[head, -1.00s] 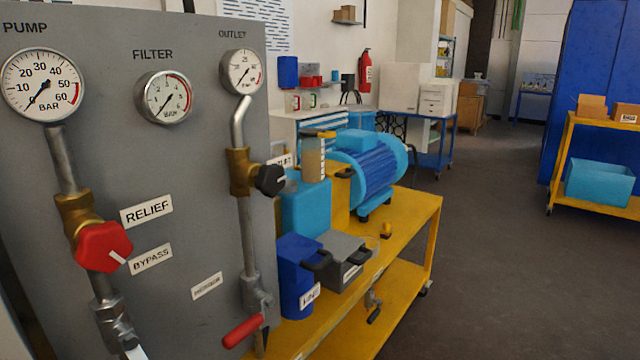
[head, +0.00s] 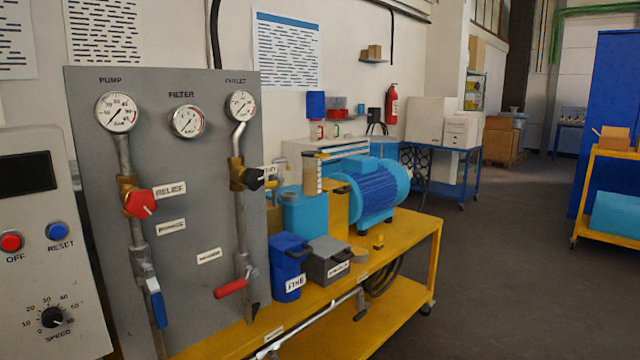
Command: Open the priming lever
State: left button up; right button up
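No lever carries a label I can read as priming. On the grey panel (head: 190,220), a red-handled lever (head: 230,288) sits on the right pipe, its handle slanting down to the left. A blue-handled lever (head: 157,303) on the left pipe points down. A small metal valve with a handle (head: 361,301) is on a pipe along the front of the yellow cart (head: 405,255). A small label (head: 209,255) left of the red lever is too blurred to read. Neither of my grippers is in view.
A red knob (head: 140,203) and a black knob (head: 252,178) are on the panel pipes. A control box (head: 40,240) stands at left. Blue and grey containers and a blue motor (head: 372,190) are on the cart. The floor (head: 510,270) at right is clear.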

aim_at(271, 184)
jog(key=z, duration=0.45)
jog(key=i, duration=0.8)
jog(key=u, duration=0.45)
jog(key=i, duration=0.65)
jog(key=u, duration=3.8)
jog(key=k, duration=0.7)
jog(key=z, duration=1.8)
